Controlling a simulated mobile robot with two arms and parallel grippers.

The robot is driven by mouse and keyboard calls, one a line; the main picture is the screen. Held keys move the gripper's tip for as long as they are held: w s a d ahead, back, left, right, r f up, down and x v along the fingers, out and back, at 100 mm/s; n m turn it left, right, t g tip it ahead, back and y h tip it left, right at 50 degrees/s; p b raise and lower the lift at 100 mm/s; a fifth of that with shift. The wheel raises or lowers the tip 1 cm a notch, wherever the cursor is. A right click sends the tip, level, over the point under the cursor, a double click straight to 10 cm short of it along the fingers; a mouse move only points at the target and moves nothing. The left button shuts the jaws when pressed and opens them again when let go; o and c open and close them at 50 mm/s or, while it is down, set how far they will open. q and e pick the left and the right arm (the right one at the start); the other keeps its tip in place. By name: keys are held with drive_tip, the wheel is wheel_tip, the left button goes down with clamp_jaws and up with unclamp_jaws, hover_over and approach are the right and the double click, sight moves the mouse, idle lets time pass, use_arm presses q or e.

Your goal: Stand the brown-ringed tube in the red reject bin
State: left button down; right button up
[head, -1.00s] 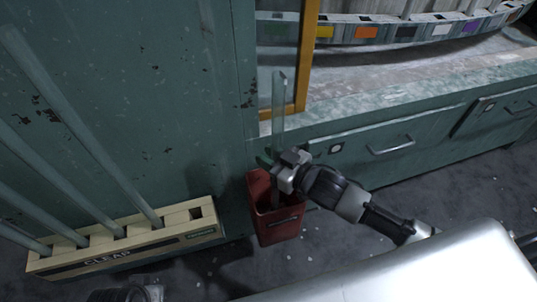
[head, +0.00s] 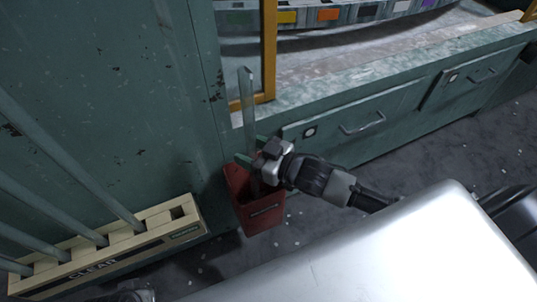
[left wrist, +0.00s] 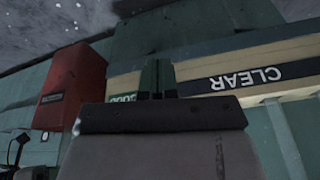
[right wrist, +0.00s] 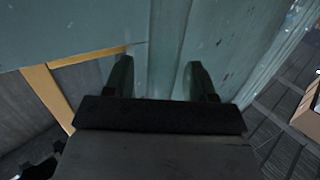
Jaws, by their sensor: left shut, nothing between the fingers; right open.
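A clear glass tube (head: 249,105) stands nearly upright in the red bin (head: 262,217), its lower end down inside the bin's mouth. I cannot make out a brown ring on it. My right gripper (head: 252,152) is at the tube just above the bin, its green fingers spread apart. In the right wrist view the tube (right wrist: 168,45) runs between the open fingers (right wrist: 163,75). My left gripper (left wrist: 157,65) is shut and empty in the left wrist view, in front of the cream rack. The red bin (left wrist: 75,85) shows there at left.
A cream rack marked CLEAR (head: 150,232) holds several tall glass tubes, left of the bin. A teal cabinet (head: 125,120) rises behind it. A bench with drawers (head: 360,125) and a yellow frame post (head: 269,50) stand behind the bin. Grey floor is clear at right.

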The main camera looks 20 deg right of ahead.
use_arm(q)
drive_tip(key=x, duration=0.2)
drive_tip(key=s+p+x, duration=0.1)
drive_tip(key=x, duration=0.2)
drive_tip(key=shift+s+f, duration=0.1)
use_arm(e)
drive_tip(key=v, duration=0.9)
drive_tip(key=shift+a, duration=0.1)
